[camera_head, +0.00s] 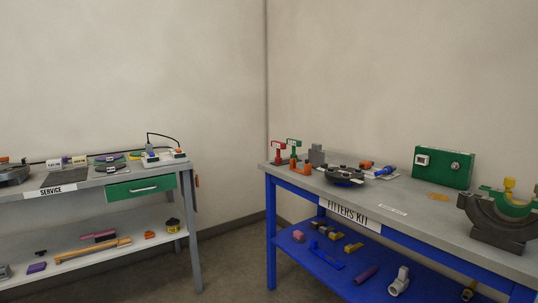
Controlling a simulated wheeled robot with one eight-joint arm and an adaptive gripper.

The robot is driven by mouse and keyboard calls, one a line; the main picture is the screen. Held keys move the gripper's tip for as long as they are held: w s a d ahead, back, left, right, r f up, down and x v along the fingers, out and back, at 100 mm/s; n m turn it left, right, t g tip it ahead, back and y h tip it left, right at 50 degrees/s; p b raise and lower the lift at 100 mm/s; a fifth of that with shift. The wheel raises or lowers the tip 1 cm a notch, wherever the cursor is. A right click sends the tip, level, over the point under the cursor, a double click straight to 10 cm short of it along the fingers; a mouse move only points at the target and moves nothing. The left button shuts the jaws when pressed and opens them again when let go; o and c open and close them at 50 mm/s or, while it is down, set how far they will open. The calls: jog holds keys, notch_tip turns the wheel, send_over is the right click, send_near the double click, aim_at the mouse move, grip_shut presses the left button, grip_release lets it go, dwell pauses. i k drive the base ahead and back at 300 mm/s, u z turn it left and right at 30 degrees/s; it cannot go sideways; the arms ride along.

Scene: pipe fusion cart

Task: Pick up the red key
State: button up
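A small red upright piece with a pale patch on its wide top (279,146) stands at the back left corner of the right-hand workbench (415,212). It looks like the red key, but it is too small to be certain. A similar green piece (294,146) stands just to its right. My gripper is not in view.
The right bench, labelled FITTERS KIT, also holds a dark round fixture (343,176), a green box (443,167) and a dark curved cradle (497,224). A grey SERVICE bench (87,180) stands at left. Floor (240,262) shows clear between the benches.

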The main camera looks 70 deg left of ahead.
aim_at(279, 146)
jog(key=k, duration=1.3)
jog(key=u, duration=1.35)
jog(key=i, duration=1.2)
jog(key=u, duration=1)
